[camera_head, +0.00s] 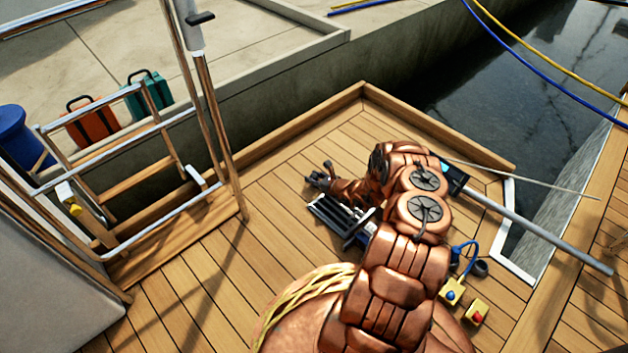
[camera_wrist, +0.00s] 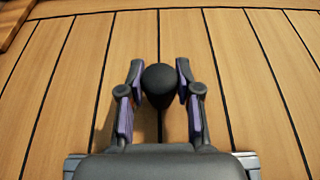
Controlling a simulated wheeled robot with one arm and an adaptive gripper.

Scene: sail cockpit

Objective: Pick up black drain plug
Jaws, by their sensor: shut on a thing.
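The black drain plug (camera_wrist: 159,84) shows in the wrist view as a dark rounded knob that narrows downwards. It sits between the two fingers of my gripper (camera_wrist: 160,90), which is shut on it. The purple pads of the fingers are on both sides of the plug. Planks lie behind it; I cannot tell whether the plug touches the deck. In the head view my gripper (camera_head: 320,178) is a small dark shape over the wooden deck, left of my copper-coloured arm. The plug cannot be made out there.
A dark slatted grate (camera_head: 340,218) lies close to my gripper. A railed ladder frame (camera_head: 130,180) stands at the left. Yellow control boxes (camera_head: 452,291) and a blue cable lie right of my arm. Deck planks (camera_head: 270,205) left of my gripper are clear. Water (camera_head: 500,90) lies beyond the edge.

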